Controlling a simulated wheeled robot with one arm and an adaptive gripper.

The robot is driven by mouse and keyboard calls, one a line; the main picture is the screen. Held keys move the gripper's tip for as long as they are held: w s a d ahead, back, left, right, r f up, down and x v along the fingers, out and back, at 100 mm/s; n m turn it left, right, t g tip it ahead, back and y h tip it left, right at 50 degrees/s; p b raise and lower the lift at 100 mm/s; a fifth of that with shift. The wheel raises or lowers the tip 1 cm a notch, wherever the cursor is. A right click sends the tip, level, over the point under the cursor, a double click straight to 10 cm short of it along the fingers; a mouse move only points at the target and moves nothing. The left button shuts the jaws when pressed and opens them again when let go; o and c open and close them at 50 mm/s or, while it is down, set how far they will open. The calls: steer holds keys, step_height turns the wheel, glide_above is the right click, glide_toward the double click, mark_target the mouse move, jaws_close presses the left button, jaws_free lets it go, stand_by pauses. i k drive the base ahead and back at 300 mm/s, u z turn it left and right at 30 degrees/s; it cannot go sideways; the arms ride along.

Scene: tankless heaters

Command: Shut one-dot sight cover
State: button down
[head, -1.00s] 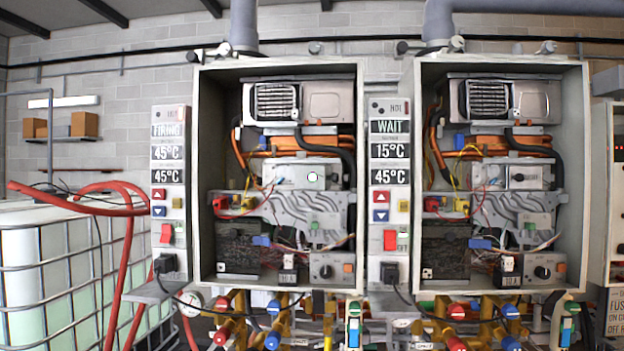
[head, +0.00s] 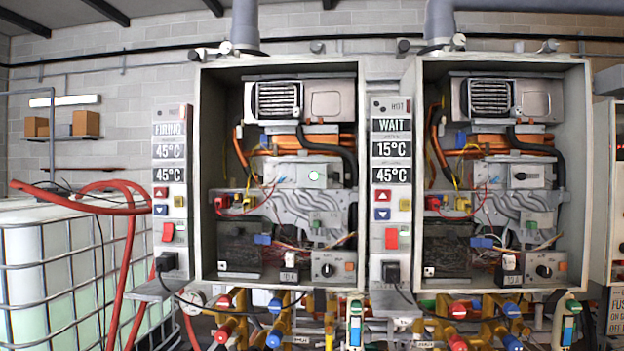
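Two open wall heaters stand side by side. In the left heater (head: 199,130), a pale box at mid height carries a bright, greenish-white round spot (head: 314,176), which looks like an uncovered sight port. In the right heater (head: 581,130), the matching box shows a small dark horizontal part (head: 520,176) where the port would be. Small white square tags sit low in the left heater (head: 222,266) and the right heater (head: 429,271). Their dot marks are too small to count, so I cannot tell which cover is the one-dot one. My gripper is not in view.
Control strips with red switches stand left of each heater, reading FIRING (head: 169,128) and WAIT (head: 391,125). Pipes and coloured valves (head: 355,325) crowd below. A caged white tank (head: 60,270) and a red hose (head: 128,250) are at the left.

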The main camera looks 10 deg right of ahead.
mark_target(329, 177)
steer(key=z, duration=0.1)
steer(key=k, duration=0.5)
steer(key=u, duration=0.9)
steer(key=i, duration=1.05)
steer(key=z, duration=0.55)
